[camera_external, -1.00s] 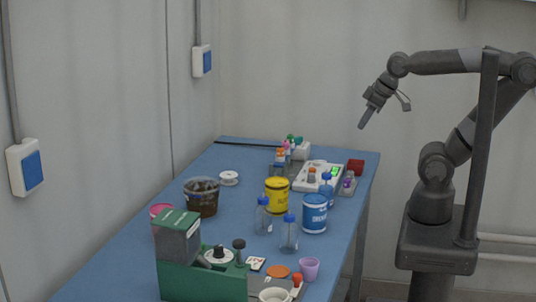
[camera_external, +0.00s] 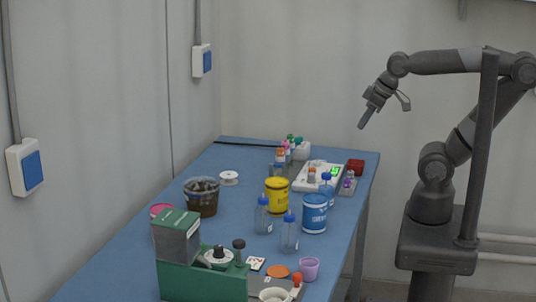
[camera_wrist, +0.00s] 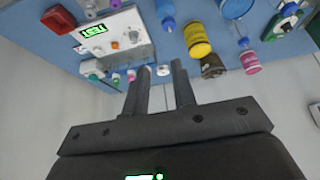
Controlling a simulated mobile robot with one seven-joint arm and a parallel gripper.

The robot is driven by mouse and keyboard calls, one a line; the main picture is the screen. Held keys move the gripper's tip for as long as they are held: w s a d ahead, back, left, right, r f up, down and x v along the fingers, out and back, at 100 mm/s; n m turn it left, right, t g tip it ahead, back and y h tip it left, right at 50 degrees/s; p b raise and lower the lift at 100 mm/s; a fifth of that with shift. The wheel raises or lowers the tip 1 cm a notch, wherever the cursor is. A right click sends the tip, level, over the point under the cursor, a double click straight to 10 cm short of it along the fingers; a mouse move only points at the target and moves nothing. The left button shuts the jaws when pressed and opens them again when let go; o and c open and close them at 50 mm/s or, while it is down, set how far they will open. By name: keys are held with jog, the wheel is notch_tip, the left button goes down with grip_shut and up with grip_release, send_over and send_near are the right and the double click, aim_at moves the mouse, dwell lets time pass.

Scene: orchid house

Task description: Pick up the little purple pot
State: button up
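The little purple pot (camera_external: 309,269) stands upright near the front right edge of the blue table, in the external view. I cannot make it out in the wrist view. My gripper (camera_external: 365,118) is raised in the air beyond the table's far right end, well away from the pot and above it. In the wrist view my gripper (camera_wrist: 160,66) shows two dark fingers standing apart with nothing held between them.
An orange disc (camera_external: 278,272), a white mug (camera_external: 273,295) and a red-topped item (camera_external: 297,279) are close to the pot. A clear bottle (camera_external: 289,237), blue tub (camera_external: 314,214), yellow tub (camera_external: 277,195) and green machine (camera_external: 205,284) crowd the table (camera_external: 125,240).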

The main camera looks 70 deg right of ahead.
jog(key=shift+o, duration=0.5)
jog(key=o, duration=0.9)
